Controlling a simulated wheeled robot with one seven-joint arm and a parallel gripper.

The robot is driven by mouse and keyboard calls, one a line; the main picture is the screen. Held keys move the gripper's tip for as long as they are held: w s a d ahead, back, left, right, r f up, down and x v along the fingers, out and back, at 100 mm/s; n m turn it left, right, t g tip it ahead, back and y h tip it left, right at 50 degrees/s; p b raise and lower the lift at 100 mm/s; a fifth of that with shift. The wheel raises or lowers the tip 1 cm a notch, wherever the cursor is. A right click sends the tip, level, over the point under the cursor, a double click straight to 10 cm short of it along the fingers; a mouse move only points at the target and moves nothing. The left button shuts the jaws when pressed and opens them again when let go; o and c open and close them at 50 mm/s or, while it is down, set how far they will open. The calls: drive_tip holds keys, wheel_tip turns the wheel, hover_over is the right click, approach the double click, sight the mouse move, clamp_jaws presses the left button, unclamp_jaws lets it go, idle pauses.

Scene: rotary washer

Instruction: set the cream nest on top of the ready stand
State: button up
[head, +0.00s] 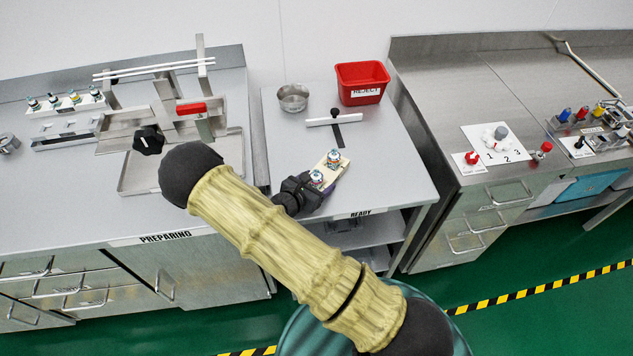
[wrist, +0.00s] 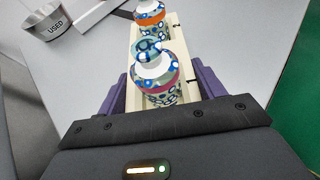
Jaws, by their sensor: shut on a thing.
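The cream nest (head: 329,174) is a long narrow holder carrying two small patterned bottles, over the front part of the ready stand (head: 395,160), behind its READY label. The nest also shows in the wrist view (wrist: 195,60), with the bottles standing upright in it, one behind the other. My gripper (head: 312,187) is shut on the nest's near end; its purple fingers flank the nest in the wrist view (wrist: 165,92). Whether the nest's underside touches the stand top is hidden.
On the stand behind the nest are a round metal cup (head: 293,98) marked USED, a red REJECT bin (head: 362,83) and a white bar with a black knob (head: 334,119). The PREPARING bench (head: 60,210) stands left, a steel bench (head: 460,90) right. Stand top right of the nest is clear.

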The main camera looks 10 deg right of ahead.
drive_tip(key=shift+f, duration=0.1)
drive_tip(key=o, duration=1.1)
drive_tip(key=shift+c, duration=0.2)
drive_tip(key=shift+s+a+r, duration=0.1)
drive_tip(key=shift+a+r, duration=0.05)
drive_tip(key=shift+r, duration=0.05)
drive_tip(key=b+v, duration=0.1)
drive_tip(key=v, duration=1)
drive_tip(key=shift+s+a+r, duration=0.2)
drive_tip(key=shift+s, duration=0.05)
